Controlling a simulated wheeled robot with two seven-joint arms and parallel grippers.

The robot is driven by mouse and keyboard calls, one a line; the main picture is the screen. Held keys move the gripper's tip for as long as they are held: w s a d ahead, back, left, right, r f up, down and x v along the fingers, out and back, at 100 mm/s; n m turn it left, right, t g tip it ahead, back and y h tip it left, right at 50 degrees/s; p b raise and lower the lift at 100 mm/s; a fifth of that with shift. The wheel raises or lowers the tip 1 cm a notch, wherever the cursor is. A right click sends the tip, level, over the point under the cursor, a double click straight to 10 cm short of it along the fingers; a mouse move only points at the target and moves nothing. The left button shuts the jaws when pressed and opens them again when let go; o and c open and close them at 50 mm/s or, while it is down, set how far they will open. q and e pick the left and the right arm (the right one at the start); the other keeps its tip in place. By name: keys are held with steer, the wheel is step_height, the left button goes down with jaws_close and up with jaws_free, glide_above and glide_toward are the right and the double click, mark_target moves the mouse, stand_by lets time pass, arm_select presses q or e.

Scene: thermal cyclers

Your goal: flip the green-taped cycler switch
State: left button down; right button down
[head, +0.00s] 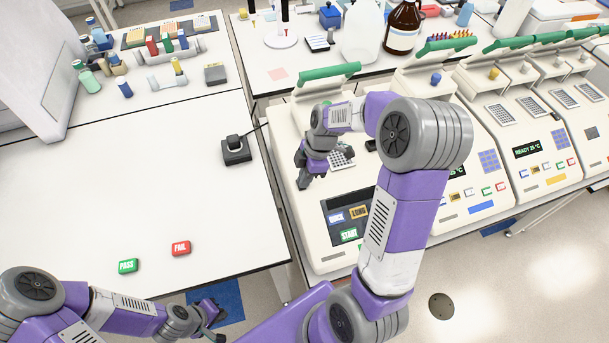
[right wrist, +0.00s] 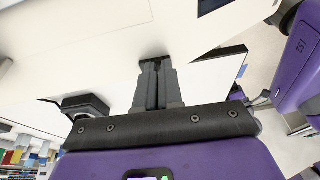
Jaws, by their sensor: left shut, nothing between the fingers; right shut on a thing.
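The nearest cycler (head: 352,255) is a white unit with a green lid handle (head: 329,75) and a dark screen (head: 346,213) with QUICK, LONG and START buttons. My right gripper (head: 303,183) is at its left edge, pointing down. In the right wrist view its fingers (right wrist: 155,68) are close together, with their tips at a small dark spot on the white casing. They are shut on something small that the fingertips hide. I cannot make out a switch or green tape. My left gripper (head: 218,325) is shut and empty, low in the head view.
A black box (head: 236,151) with a cable lies on the white table left of the cycler. PASS (head: 128,266) and FAIL (head: 181,248) buttons are near the table front. More cyclers (head: 540,150) stand to the right. The table's middle is clear.

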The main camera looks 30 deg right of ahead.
steer(key=shift+s+a+r+p, duration=0.15)
steer(key=shift+r+p, duration=0.15)
steer(key=shift+p, duration=0.1)
step_height(320, 180, up, 3)
steer(key=shift+r+p, duration=0.1)
steer(key=shift+p, duration=0.9)
steer(key=v, duration=1)
steer(key=shift+w+d, duration=0.25)
steer(key=shift+w, duration=0.25)
steer(key=shift+r+p, duration=0.2)
steer(key=shift+p, duration=0.1)
